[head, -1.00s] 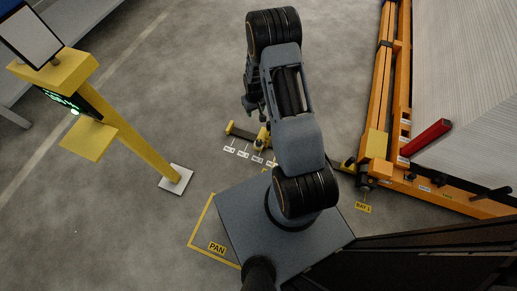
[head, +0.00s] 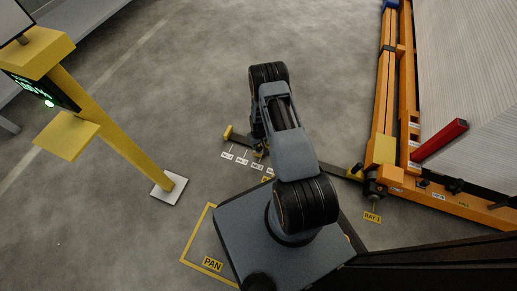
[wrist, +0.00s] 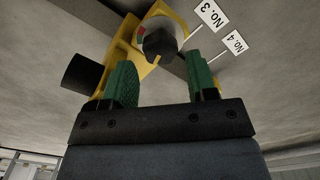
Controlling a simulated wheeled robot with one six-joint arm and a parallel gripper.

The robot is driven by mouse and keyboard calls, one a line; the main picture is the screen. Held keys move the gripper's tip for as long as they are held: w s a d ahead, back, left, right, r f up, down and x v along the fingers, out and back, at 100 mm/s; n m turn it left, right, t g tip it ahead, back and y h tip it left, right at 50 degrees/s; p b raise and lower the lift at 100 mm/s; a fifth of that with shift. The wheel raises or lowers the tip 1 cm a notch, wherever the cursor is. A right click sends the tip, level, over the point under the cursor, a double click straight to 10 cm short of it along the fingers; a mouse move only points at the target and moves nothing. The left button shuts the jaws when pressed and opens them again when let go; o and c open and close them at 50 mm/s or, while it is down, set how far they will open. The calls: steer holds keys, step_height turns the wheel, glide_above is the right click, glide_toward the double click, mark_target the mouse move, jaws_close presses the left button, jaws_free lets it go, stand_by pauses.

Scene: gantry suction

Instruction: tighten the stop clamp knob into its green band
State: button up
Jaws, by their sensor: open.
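The dark stop clamp knob (wrist: 159,42) shows at the top of the wrist view, in front of a pale round dial (wrist: 178,27) with a small red patch on its left. The dial is on the yellow clamp body (wrist: 118,50). I cannot make out the green band clearly, nor the knob's reading. My gripper (wrist: 160,64) is open, its two green fingers apart, with the knob just beyond and roughly between their tips. The jaws look empty, and I see no contact with the knob. In the head view my arm hides the gripper and most of the clamp.
The dark floor rail (head: 334,171) runs behind my arm to the orange frame (head: 384,120). A yellow post (head: 125,138) stands left. Floor between post and rail is clear.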

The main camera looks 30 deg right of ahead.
mark_target(259, 147)
steer(key=shift+f+b, duration=0.45)
steer(key=shift+f, duration=1.05)
steer(key=c, duration=0.6)
